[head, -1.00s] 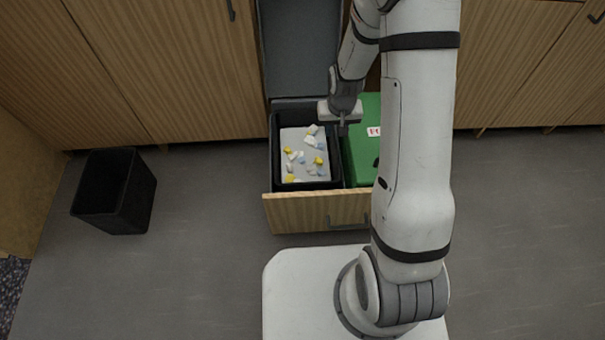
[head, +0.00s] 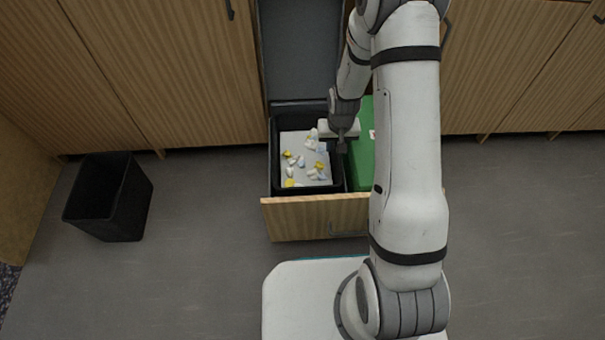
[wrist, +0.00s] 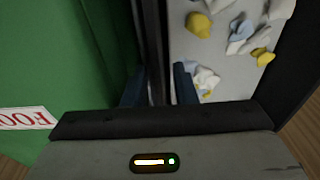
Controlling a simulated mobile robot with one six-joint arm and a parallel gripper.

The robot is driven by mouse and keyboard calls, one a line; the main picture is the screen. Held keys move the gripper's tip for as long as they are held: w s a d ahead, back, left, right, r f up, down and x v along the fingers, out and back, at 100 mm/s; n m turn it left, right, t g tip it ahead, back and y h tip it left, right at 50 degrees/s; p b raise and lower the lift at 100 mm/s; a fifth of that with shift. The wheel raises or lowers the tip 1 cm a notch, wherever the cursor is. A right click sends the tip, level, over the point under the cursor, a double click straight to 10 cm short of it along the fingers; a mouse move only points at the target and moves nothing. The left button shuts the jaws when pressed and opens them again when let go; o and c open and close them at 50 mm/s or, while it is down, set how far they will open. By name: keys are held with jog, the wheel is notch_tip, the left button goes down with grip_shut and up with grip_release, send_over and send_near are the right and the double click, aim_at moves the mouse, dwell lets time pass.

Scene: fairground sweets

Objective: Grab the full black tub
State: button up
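The full black tub (head: 300,121) stands in the left part of the pulled-out drawer. Pale contents with white, yellow and blue pieces (head: 307,160) fill it. In the wrist view the tub's dark side wall (wrist: 153,45) runs up the middle, with its contents on the right. My gripper (head: 341,147) is at the tub's right wall, beside the green bin. In the wrist view my gripper (wrist: 159,86) is open, its two fingers apart on either side of the wall. The right finger is over the tub's inside. Whether either finger touches the wall is unclear.
A green bin (head: 361,160) sits in the drawer right beside the tub, partly behind my arm. The wooden drawer front (head: 310,218) stands before both. An empty black bin (head: 125,205) is on the floor at left. The floor between is clear.

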grip_shut()
dwell(1.2)
